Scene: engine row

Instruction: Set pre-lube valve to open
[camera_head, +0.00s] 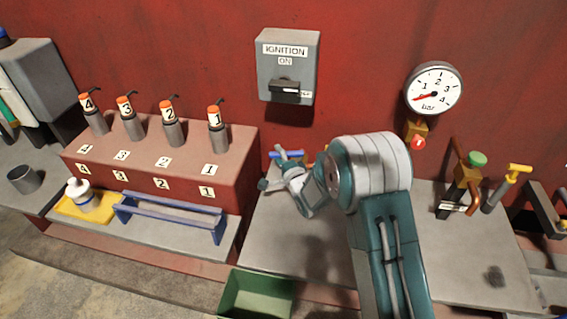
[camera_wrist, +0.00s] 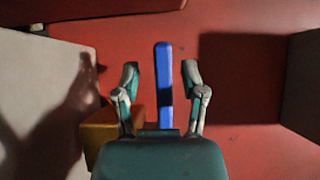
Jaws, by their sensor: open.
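A blue lever handle (camera_head: 287,154) shows in the head view near the red wall, partly hidden behind my gripper. No label on it can be read, so I cannot confirm that it is the pre-lube valve. In the wrist view the blue handle (camera_wrist: 164,85) stands lengthwise between my two fingers, with a gap on each side. A yellow block (camera_wrist: 105,132) lies low and left of it, partly covered by my gripper. My gripper (camera_head: 273,169) is open at the handle; its fingers also show in the wrist view (camera_wrist: 160,74).
An ignition box (camera_head: 287,66) hangs above on the wall. A round gauge (camera_head: 434,88), a green-capped brass fitting (camera_head: 466,170) and a yellow T-handle (camera_head: 517,169) are to the right. A red block (camera_head: 160,165) with numbered injectors stands left. A green bin (camera_head: 255,292) is in front.

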